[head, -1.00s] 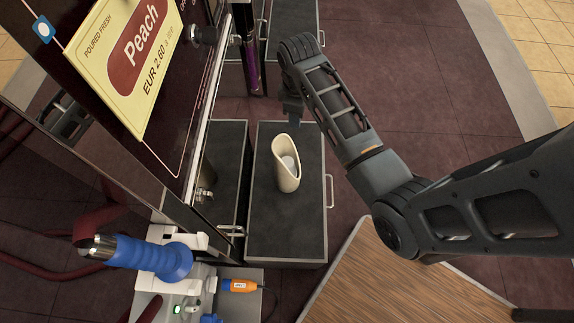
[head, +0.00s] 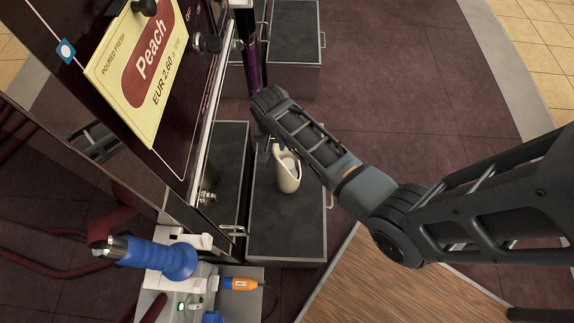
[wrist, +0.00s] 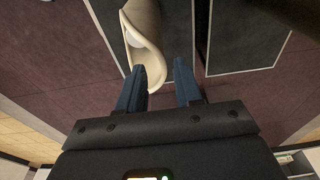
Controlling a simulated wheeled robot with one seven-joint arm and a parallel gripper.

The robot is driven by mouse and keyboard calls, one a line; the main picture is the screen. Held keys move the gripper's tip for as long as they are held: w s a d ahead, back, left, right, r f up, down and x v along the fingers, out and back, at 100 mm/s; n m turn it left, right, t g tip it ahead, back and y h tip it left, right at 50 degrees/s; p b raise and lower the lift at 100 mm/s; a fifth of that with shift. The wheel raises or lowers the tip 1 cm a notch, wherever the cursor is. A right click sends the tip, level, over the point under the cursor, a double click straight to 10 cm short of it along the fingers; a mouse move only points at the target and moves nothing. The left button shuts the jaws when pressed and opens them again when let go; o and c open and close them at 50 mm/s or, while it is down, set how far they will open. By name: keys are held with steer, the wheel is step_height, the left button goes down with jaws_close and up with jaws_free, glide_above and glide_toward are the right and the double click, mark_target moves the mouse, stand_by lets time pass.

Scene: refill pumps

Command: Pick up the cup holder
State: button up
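The cup holder (head: 288,176) is a cream, scoop-shaped cup with a slanted open rim and a pale round thing inside. It stands upright on a dark-topped drawer box (head: 265,228) in the head view. In the wrist view the cup holder (wrist: 146,40) is at the top, its rim tip reaching toward the space between my fingers. My gripper (wrist: 160,80) is open, with a blue finger on each side of that tip. I cannot tell whether a finger touches it. In the head view my gripper (head: 268,146) is mostly hidden behind my arm, beside the rim.
A dispenser with a Peach sign (head: 150,65) stands left of the box. A blue-handled device (head: 160,258) and an orange plug (head: 240,284) are at the lower left. A wooden surface (head: 370,285) lies at lower right. The dark floor on the right is clear.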

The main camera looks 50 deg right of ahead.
step_height(320, 180, down, 6)
steer(key=shift+w+d+f+b, duration=0.15)
steer(key=shift+w+d+b, duration=0.1)
steer(key=shift+b, duration=0.2)
steer(key=shift+c, duration=0.4)
jaws_close()
stand_by(0.9)
